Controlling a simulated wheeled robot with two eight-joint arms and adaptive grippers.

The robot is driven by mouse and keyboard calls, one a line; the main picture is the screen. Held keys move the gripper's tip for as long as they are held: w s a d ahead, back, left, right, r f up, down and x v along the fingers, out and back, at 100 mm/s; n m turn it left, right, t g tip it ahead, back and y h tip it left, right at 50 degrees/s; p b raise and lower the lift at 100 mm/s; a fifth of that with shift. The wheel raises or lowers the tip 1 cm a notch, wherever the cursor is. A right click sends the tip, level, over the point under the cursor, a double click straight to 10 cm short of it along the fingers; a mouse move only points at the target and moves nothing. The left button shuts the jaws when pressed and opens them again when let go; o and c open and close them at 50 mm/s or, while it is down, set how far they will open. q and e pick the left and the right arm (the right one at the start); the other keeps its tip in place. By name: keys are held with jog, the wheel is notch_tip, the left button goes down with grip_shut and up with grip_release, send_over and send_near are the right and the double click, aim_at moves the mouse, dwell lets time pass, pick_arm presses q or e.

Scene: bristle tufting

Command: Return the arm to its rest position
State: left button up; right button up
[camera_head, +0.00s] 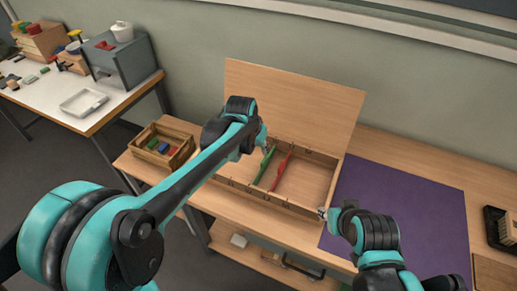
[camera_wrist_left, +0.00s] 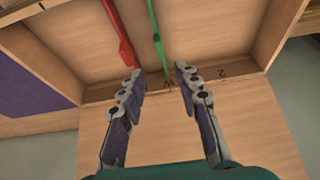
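My left arm comes in from the left over a wooden box with a raised lid. My left gripper (camera_head: 267,143) is over the box near its back wall, partly hidden by the arm. In the left wrist view the left gripper (camera_wrist_left: 160,76) has its fingers spread with nothing between them. A green long piece (camera_wrist_left: 155,30) lies in the box beyond the fingertips, beside a red long piece (camera_wrist_left: 120,32). In the head view the green piece (camera_head: 262,167) and red piece (camera_head: 281,172) lie side by side. My right gripper (camera_head: 324,213) is by the box's front right corner; its fingers are too small to read.
The wooden box (camera_head: 312,184) stands on a wooden table, left of a purple mat (camera_head: 405,210). A small crate (camera_head: 163,146) of coloured blocks stands at the left. A dark tray (camera_head: 500,225) is at the right. A white side table (camera_head: 60,95) is at the far left.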

pick_arm(q)
jog(key=s+a+n+t+y, duration=0.1)
jog(key=s+a+n, duration=0.1)
jog(key=s+a, duration=0.5)
jog(key=s+a+r+n+t, duration=0.1)
jog(key=s+a, duration=0.7)
jog(key=s, duration=0.8)
jog(key=shift+r+n+t+y, duration=0.25)
jog(key=shift+n+t+y, duration=0.2)
jog(key=shift+n, duration=0.25)
